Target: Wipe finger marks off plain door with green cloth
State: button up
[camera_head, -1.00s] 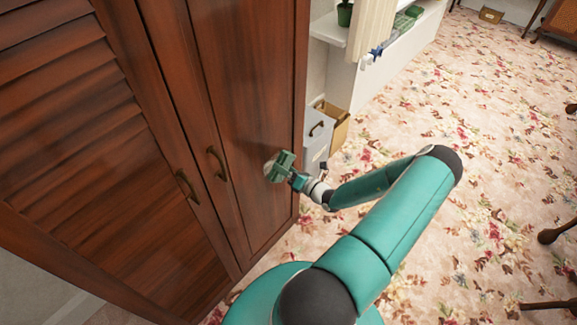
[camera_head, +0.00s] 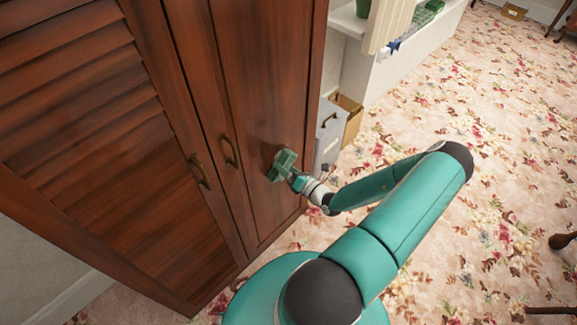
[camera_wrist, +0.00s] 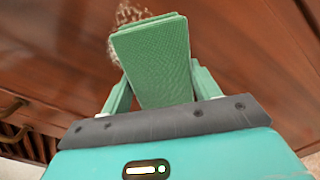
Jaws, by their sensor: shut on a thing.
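The plain door (camera_head: 268,75) is dark reddish-brown wood, on the right of the wardrobe front. My gripper (camera_head: 293,178) is at its lower part, shut on the folded green cloth (camera_head: 284,160). In the wrist view the cloth (camera_wrist: 152,62) is a thick flat pad between the two fingers, standing out toward the door. Pale speckled finger marks (camera_wrist: 128,14) show on the wood just beyond the cloth's far edge, and the cloth hides part of them. I cannot tell whether the cloth touches the door.
A louvred door (camera_head: 85,110) is left of the plain door. Curved handles (camera_head: 230,152) stand out near where the doors meet. A grey box (camera_head: 328,135) and a cardboard box (camera_head: 351,117) stand beyond the wardrobe.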

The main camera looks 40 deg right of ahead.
aim_at(291, 159)
jog(key=shift+w+a, duration=0.1)
jog(key=shift+a, duration=1.3)
jog(key=shift+r, duration=1.35)
jog(key=shift+w+d, duration=0.15)
jog(key=shift+d, duration=5.2)
jog(key=shift+a, duration=0.15)
